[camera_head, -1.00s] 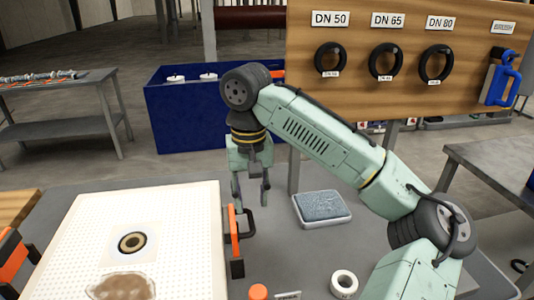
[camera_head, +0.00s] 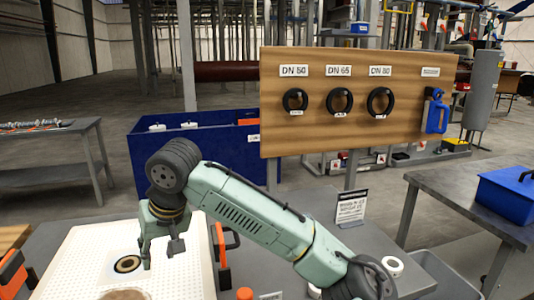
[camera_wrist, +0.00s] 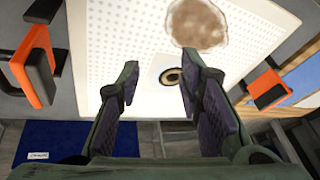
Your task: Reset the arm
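My gripper (camera_head: 160,252) is in the head view at the lower left, fingers pointing down above the white perforated plate (camera_head: 90,250). In the wrist view my gripper (camera_wrist: 160,68) is open, with two separated fingers and nothing between them. A dark ring around the plate's centre hole (camera_head: 127,264) lies close to the fingers in the head view. It also shows beyond the fingertips in the wrist view (camera_wrist: 172,77). A brown stain (camera_wrist: 198,22) is on the plate. My arm is bent and reaches left across the grey table.
Orange-black handles (camera_head: 222,250) (camera_wrist: 35,65) flank the plate. A wooden board (camera_head: 350,125) with black rings and a blue tool (camera_head: 436,112) stands behind. A blue bin (camera_head: 200,150) is behind the arm. A white tape roll (camera_head: 392,266) and a blue box (camera_head: 512,192) are at right.

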